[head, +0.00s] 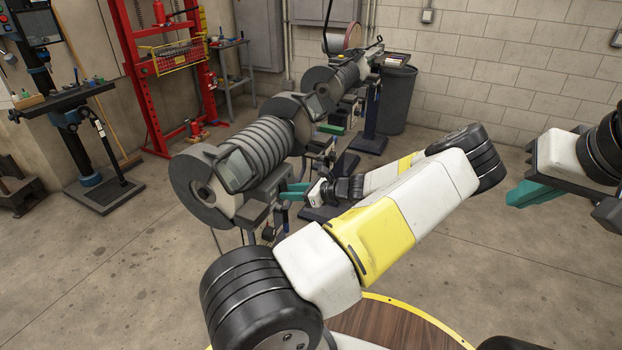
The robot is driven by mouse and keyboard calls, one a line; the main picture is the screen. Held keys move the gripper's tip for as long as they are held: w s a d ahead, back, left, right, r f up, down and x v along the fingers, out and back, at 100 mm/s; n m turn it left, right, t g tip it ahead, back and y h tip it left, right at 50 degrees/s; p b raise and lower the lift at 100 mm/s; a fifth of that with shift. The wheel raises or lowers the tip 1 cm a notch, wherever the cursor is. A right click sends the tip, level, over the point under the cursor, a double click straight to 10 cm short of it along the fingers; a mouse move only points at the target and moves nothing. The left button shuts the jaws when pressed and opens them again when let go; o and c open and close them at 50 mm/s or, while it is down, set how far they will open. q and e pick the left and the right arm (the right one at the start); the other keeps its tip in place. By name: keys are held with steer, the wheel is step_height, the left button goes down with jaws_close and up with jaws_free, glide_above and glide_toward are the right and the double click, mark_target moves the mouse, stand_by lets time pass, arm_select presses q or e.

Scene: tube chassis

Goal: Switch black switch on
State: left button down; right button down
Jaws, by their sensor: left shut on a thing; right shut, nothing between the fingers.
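A row of grey bench machines with ribbed bodies and round guards (262,145) stands on pedestals in the middle of the head view. My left gripper (287,192), with teal fingers, is at the near machine's right side, low by its dark front parts. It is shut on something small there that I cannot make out. The black switch cannot be told apart from the dark parts around the fingers. My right gripper (522,196) is at the right edge, shut and empty, well away from the machines over open floor.
A red press frame (140,80) and a drill press (75,135) stand at the left. A dark bin (396,100) is behind the machines by the block wall. The concrete floor at right and front left is clear.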

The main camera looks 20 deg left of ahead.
arm_select(q)
steer(key=shift+f+y, duration=0.35)
steer(key=shift+y, duration=0.95)
steer(key=c, duration=1)
jaws_free()
